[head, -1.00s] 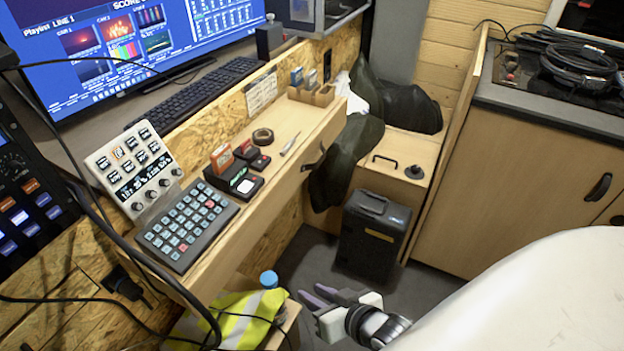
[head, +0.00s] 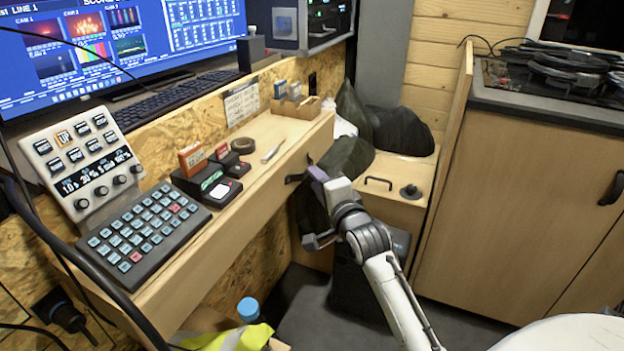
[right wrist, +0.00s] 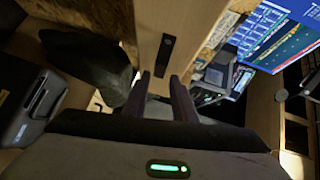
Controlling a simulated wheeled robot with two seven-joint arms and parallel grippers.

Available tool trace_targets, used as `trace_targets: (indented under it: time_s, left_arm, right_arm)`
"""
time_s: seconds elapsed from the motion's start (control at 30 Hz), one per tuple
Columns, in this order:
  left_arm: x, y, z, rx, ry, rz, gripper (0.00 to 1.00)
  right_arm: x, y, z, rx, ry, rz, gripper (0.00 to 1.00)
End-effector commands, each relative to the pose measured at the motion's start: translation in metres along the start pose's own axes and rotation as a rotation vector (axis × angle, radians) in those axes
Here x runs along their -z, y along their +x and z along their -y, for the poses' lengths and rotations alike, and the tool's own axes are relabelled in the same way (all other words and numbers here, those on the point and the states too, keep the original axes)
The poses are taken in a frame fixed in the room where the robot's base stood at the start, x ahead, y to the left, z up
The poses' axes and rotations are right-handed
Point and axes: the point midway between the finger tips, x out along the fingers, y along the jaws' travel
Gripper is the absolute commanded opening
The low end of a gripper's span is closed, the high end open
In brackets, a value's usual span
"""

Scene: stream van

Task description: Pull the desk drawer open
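The desk drawer's pale wooden front (head: 262,208) runs along the desk edge, and I see no open gap around it. Its dark handle (head: 295,178) is near the far end. The handle also shows in the right wrist view (right wrist: 165,55), ahead of the fingers and lined up with the space between them. My right gripper (head: 314,207) is open and empty just in front of the drawer front, close to the handle; its fingers (right wrist: 164,97) stand apart. I cannot tell whether a finger touches the handle. My left gripper is not in view.
A keypad (head: 145,232), a control panel (head: 85,165), small boxes and a tape roll (head: 243,145) lie on the desktop. A black case (head: 355,290) stands behind my right arm. Dark bags (head: 398,132) sit at the back. A blue-capped bottle (head: 248,309) is below the desk.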

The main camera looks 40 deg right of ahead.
Motion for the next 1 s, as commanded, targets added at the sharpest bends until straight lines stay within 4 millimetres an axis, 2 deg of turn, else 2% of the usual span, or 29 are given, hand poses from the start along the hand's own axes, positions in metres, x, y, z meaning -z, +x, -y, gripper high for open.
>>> trace_targets:
  time_s: [0.1, 0.23, 0.6, 0.77, 1.0]
  left_arm:
    - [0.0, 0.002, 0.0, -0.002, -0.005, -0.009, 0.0]
    - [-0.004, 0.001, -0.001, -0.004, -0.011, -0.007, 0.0]
    - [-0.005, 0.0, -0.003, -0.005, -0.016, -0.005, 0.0]
    - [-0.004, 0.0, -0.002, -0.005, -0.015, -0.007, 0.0]
    - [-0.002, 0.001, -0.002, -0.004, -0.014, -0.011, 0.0]
  right_arm:
    - [0.0, 0.021, -0.001, 0.001, -0.002, -0.001, 0.25]
    - [0.0, 0.034, -0.001, 0.0, -0.003, 0.0, 0.25]
    - [0.0, 0.04, -0.001, -0.001, -0.002, 0.0, 0.25]
    - [0.0, 0.04, -0.001, -0.001, -0.002, 0.0, 0.0]
    - [0.0, 0.039, -0.001, -0.001, -0.002, 0.0, 0.0]
